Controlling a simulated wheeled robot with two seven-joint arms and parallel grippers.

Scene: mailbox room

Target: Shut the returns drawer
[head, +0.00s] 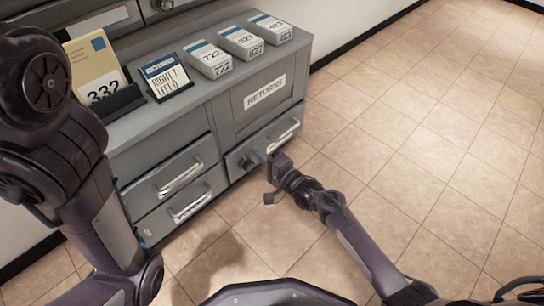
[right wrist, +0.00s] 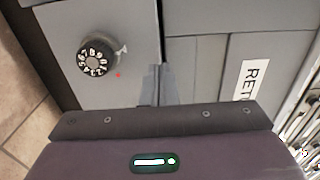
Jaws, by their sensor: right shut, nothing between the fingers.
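The cabinet's RETURNS label (head: 265,93) is on the right-hand panel. Below it is a grey drawer front (head: 233,163) with a pale bar handle (head: 286,134) and a dark dial, partly behind my gripper. The drawer looks shut or nearly so; I cannot tell if a small gap remains. My right gripper (head: 268,166) is in front of this drawer, near the dial. In the right wrist view its fingers (right wrist: 154,84) are together and empty, close to the grey front, beside the numbered dial (right wrist: 96,60); contact is unclear. My left arm is at the left, its gripper out of frame.
Two more handled drawers (head: 165,178) are left of it. On the cabinet top (head: 190,88) stand an envelope marked 332 (head: 92,65), a note card (head: 167,78) and several numbered boxes (head: 242,43). The tiled floor (head: 400,150) to the right is clear.

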